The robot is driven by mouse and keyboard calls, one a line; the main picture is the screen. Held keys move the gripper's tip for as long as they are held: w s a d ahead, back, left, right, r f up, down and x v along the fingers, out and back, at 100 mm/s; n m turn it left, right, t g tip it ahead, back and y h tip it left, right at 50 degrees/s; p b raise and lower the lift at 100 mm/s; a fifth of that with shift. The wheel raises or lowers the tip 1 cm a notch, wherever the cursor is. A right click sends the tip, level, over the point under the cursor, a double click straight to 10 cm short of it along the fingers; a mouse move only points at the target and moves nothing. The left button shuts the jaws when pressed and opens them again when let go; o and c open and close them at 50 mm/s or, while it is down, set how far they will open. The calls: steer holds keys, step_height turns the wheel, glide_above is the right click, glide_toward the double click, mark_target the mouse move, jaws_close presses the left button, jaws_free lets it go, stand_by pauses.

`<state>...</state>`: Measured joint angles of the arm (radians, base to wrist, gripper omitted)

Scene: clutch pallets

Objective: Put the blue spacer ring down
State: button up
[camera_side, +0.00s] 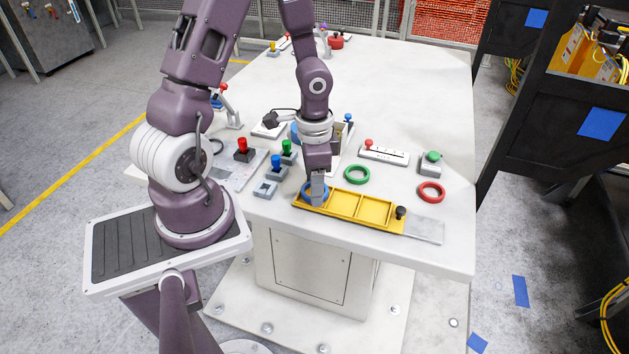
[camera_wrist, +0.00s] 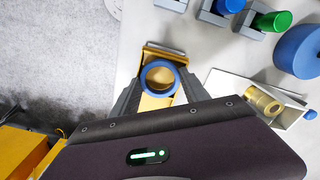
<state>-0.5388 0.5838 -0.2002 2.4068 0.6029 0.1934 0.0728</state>
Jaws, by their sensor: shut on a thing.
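The blue spacer ring (camera_side: 306,192) is between the fingers of my gripper (camera_side: 318,202), at the left end of the yellow tray (camera_side: 362,208). In the wrist view the ring (camera_wrist: 145,77) lies flat between the two fingertips (camera_wrist: 160,82), and the yellow tray (camera_wrist: 151,104) shows through its hole. My gripper is shut on the ring. The ring is over or in the tray's left compartment; I cannot tell whether it touches the floor. The other compartments look empty. A finger hides part of the ring in the side view.
A green ring (camera_side: 357,181) and a red ring (camera_side: 431,198) lie on the white table (camera_side: 420,110). A black knob (camera_side: 400,212) stands at the tray's right end. Blue and green pegs on grey blocks (camera_side: 265,189) stand to the left. A white box with a brass part (camera_wrist: 262,100) is close by.

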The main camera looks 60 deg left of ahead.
steer(key=shift+s+f, duration=0.2)
steer(key=shift+f, duration=0.5)
steer(key=o, duration=1.5)
steer(key=shift+w+a, duration=0.1)
steer(key=shift+o, duration=0.2)
steer(key=shift+s, duration=0.2)
step_height(320, 180, up, 17)
steer(key=d+n+t+y, duration=0.1)
steer(key=d+t+y, duration=0.1)
steer(key=d, duration=0.1)
steer(key=s+d+r+n+t+h, duration=0.2)
steer(key=s+d+r+t, duration=0.1)
steer(key=s+d+r, duration=0.4)
steer(key=shift+s+d+r+t, duration=0.25)
steer(key=shift+s+r+t, duration=0.05)
steer(key=shift+s+r, duration=0.65)
